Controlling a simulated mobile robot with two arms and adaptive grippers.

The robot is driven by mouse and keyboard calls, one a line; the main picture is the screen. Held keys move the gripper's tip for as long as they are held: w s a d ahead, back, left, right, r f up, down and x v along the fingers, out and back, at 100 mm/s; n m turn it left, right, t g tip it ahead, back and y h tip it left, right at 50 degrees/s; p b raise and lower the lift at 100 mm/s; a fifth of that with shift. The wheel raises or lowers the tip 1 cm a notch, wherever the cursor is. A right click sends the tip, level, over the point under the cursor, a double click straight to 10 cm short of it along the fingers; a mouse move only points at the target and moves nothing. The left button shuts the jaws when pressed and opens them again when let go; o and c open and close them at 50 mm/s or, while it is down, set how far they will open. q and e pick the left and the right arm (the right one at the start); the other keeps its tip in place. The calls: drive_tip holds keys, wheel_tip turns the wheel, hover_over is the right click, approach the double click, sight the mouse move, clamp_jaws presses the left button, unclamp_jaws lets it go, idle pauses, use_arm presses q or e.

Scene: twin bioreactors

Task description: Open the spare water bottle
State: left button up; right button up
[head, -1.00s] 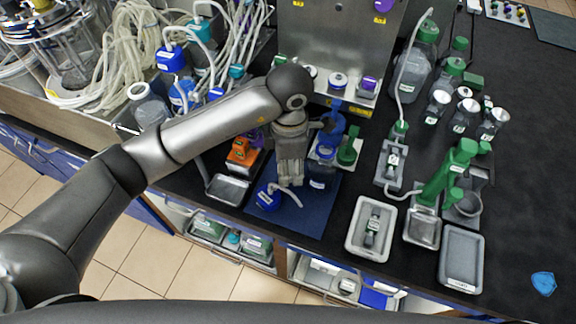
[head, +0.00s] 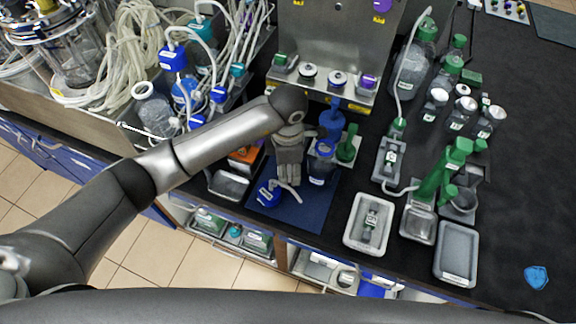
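A clear bottle with a blue cap (head: 321,166) stands upright at the right part of the dark blue mat (head: 305,213); its label is too small to read, so I cannot tell if it is the spare water bottle. A blue cap with a pale tube (head: 268,193) lies on the mat's left part. My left gripper (head: 288,181) points down over the mat, just left of the bottle and apparently apart from it. Its fingers look close together, but their gap is not clear. My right gripper is not in view.
A blue funnel-like piece (head: 333,122) and a green one (head: 348,144) stand behind the bottle. A grey tray (head: 229,184) and an orange box (head: 243,160) are left of the mat. Grey trays (head: 457,252) stand to the right. The far right bench is mostly clear.

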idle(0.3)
use_arm(q)
drive_tip(key=shift+r, duration=0.2)
drive_tip(key=shift+r+b, duration=1.45)
drive_tip(key=shift+r, duration=4.5)
